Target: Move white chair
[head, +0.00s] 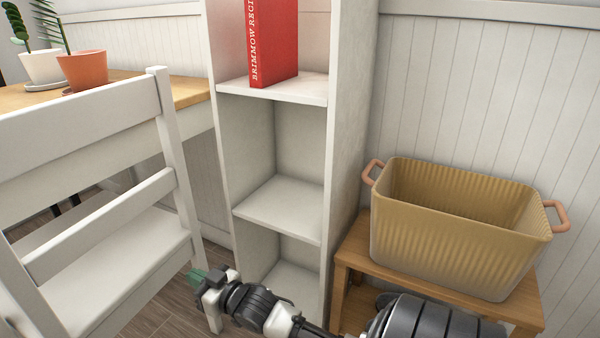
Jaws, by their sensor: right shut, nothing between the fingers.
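The white chair (108,262) stands at the left, its slatted back towards me and its seat partly seen between the slats. It stands close to a wooden-topped table. My right gripper (198,275) is low in the middle, beside the chair's right rear leg, and overlaps that leg in the picture. Its fingers are shut with nothing between them. I cannot tell if it touches the leg. My left gripper is out of view.
A white shelf unit (283,205) with a red book (272,42) stands right of the chair. A yellow basket (455,230) sits on a wooden stool (362,250) at right. Potted plants (82,70) stand on the table (190,90). Some floor (160,322) shows below the chair.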

